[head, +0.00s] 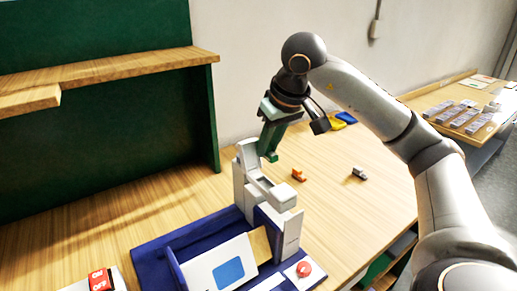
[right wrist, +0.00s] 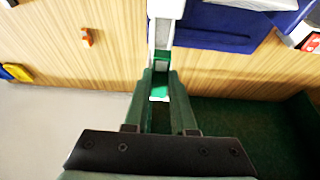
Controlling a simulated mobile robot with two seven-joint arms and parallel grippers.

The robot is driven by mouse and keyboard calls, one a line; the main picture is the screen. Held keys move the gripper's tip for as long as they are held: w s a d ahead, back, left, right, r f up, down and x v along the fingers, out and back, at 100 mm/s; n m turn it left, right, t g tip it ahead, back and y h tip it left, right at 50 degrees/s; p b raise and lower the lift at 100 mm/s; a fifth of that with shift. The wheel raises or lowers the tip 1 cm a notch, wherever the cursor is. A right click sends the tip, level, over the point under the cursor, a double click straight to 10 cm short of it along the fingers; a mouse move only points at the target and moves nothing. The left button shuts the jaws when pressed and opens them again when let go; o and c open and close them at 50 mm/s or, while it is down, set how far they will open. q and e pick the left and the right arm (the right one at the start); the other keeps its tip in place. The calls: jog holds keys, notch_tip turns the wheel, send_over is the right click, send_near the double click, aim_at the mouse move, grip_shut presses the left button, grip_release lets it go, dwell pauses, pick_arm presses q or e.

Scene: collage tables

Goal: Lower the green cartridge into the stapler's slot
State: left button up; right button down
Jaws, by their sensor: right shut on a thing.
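The white and grey stapler (head: 240,182) stands upright on a dark blue base (head: 150,265), with its slot on top. My right gripper (head: 269,148) reaches down just behind the stapler's top. It is shut on the green cartridge, whose green end (head: 272,157) shows below the fingers. In the right wrist view, the cartridge (right wrist: 160,88) sits between the two green-grey fingertips (right wrist: 162,82), and the white stapler (right wrist: 163,28) lies beyond it. The cartridge looks above or beside the stapler; I cannot tell whether it touches. My left gripper is not in view.
An orange piece (head: 298,175) and a grey piece (head: 359,174) lie on the wooden table (head: 345,220). A red button (head: 303,269) and a red switch (head: 100,280) are near the front. A green panel with a wooden shelf (head: 130,68) stands at the left.

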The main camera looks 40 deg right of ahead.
jog(key=shift+f+b, duration=1.2)
jog(key=shift+f, duration=0.1)
jog(key=shift+f+b, duration=1.85)
jog(key=shift+f, duration=0.1)
jog(key=shift+f+b, duration=0.45)
jog(key=shift+f, duration=0.2)
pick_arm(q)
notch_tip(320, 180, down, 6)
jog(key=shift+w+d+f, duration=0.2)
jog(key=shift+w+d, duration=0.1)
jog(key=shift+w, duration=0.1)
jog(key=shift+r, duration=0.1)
pick_arm(e)
jog(key=c, duration=0.7)
grip_release()
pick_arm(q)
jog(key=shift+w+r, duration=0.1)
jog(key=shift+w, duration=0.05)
pick_arm(e)
jog(key=shift+o, duration=0.2)
jog(key=shift+s+r, duration=0.1)
